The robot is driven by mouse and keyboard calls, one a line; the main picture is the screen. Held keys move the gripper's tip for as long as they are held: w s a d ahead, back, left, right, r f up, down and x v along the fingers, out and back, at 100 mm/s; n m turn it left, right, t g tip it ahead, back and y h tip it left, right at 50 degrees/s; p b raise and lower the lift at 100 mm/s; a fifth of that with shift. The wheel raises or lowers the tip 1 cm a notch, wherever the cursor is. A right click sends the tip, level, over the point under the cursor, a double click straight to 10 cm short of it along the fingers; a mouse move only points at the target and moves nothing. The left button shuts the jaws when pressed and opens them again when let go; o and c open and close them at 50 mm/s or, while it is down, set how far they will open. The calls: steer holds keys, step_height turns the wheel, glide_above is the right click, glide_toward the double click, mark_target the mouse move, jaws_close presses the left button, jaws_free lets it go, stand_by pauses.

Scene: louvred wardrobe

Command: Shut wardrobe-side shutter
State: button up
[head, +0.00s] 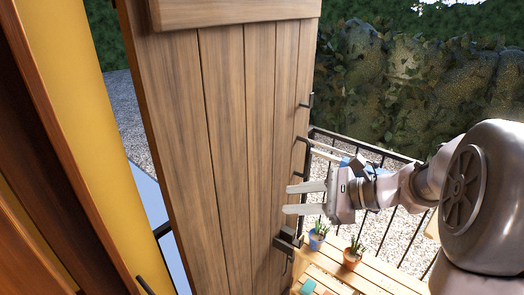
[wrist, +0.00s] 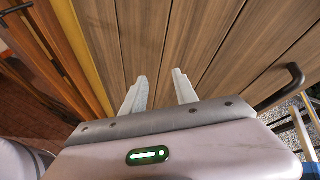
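The wooden shutter (head: 215,130) stands open, swung out from the yellow wall, with its plank face towards me; it also fills the upper part of the wrist view (wrist: 190,50). A dark curved handle (head: 304,157) is on its right edge, and it shows at the right in the wrist view (wrist: 281,88). A dark latch (head: 287,240) sits lower on that edge. My gripper (head: 305,199) is in front of the shutter near the handle, its two fingers apart and empty. It also shows in the wrist view (wrist: 160,92). I cannot tell whether a fingertip touches the planks.
A yellow wall (head: 75,90) and brown wooden frame (head: 45,115) stand at the left. Beyond the shutter are a dark railing (head: 378,151), a wooden table (head: 375,283) with potted plants (head: 352,254), gravel and a hedge.

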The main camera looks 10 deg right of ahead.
steer(key=w+d+f+m+t+h, duration=0.1)
steer(key=w+d+m+t, duration=0.3)
steer(key=d, duration=0.6)
steer(key=w+d+f+m+t+h, duration=0.1)
steer(key=d+m+t, duration=0.35)
steer(key=d, duration=0.55)
steer(key=b, duration=0.3)
glide_above(306, 172)
steer(key=shift+w+f+m+g, duration=0.15)
steer(key=shift+w+m+g, duration=0.2)
steer(key=shift+d, duration=0.1)
jaws_close()
